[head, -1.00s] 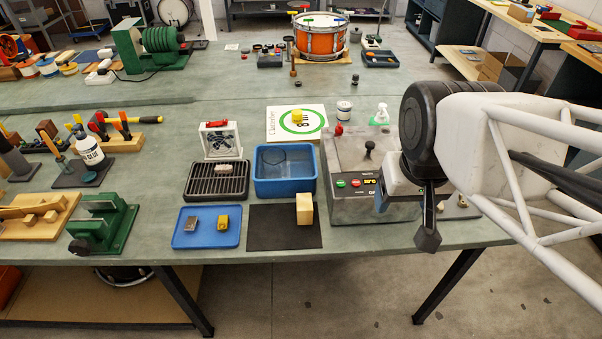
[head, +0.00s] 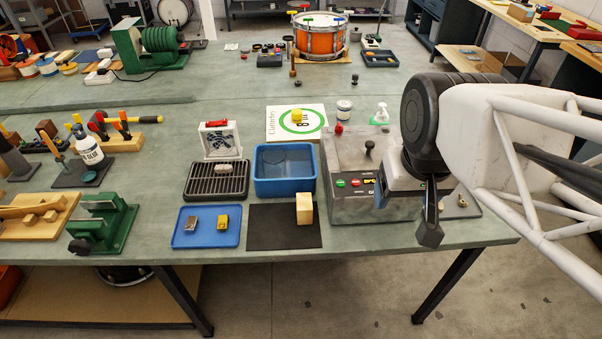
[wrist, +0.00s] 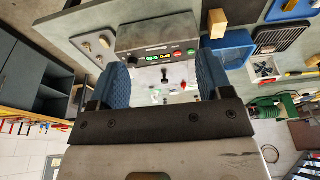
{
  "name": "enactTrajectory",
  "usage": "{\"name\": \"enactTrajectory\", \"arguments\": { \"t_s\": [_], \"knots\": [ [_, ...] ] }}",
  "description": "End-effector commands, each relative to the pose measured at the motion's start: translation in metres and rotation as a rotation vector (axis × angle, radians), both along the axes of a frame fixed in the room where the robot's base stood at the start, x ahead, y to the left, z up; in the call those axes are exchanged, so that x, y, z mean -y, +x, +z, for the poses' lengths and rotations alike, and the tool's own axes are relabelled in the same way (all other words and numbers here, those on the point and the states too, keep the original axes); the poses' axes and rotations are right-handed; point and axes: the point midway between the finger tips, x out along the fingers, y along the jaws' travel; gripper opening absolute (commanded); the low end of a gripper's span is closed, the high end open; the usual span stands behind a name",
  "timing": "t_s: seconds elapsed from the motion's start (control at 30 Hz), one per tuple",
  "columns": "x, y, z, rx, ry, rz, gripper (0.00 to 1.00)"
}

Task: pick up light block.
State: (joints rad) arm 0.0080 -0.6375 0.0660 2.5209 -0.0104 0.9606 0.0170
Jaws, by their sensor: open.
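The light block (head: 304,208), a pale wooden block, stands upright on a black mat (head: 270,232) near the front edge of the bench. In the wrist view the block (wrist: 217,22) shows near the top, right of centre.
A grey machine (head: 350,212) with coloured buttons stands between my gripper and the block. A blue bin (head: 284,188) is behind the mat. A blue tray (head: 187,240) with two small blocks and a black rack (head: 217,193) lie to the left.

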Motion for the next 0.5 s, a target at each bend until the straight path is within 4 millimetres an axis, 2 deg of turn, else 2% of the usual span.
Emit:
{"name": "enactTrajectory", "arguments": {
  "t_s": [0.27, 0.5],
  "knots": [
    [0.0, 0.0, 0.041, 0.003, 0.0, 0.0, 0.72],
    [0.005, 0.006, 0.038, 0.018, -0.103, 0.125, 0.72]
  ]
}}
